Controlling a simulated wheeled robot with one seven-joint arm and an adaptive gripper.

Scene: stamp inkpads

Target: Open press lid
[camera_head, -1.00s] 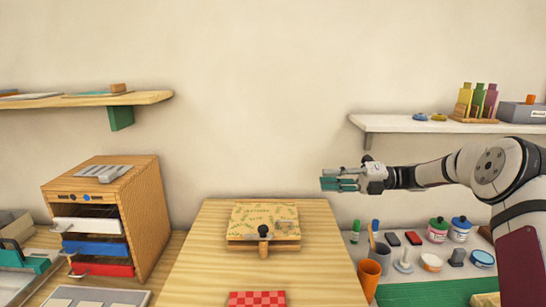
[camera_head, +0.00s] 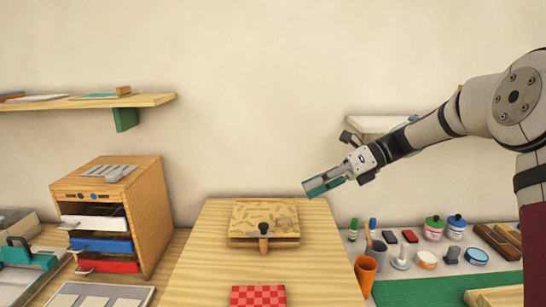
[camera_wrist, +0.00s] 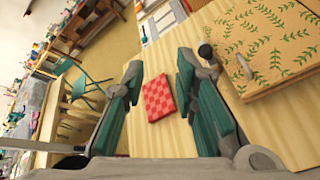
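The press (camera_head: 264,217) is a flat wooden block with a leaf-patterned lid, on the light wood table. Its lid lies flat and looks shut. A black knob (camera_head: 263,228) stands at its front edge, with a short wooden piece below. In the wrist view the lid (camera_wrist: 270,45) is at the upper right, cut by the frame edge, with the knob (camera_wrist: 206,50) at its corner. My gripper (camera_head: 308,187) is in the air right of and above the press, angled down-left, not touching it. In the wrist view its teal fingers (camera_wrist: 160,72) are apart with nothing held.
A red checkered block (camera_head: 258,296) lies in front of the press. A wooden drawer cabinet (camera_head: 148,215) stands left. An orange cup (camera_head: 366,273), jars and stamps stand right of the table, beside a green mat (camera_head: 440,289). Shelves hang on both sides.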

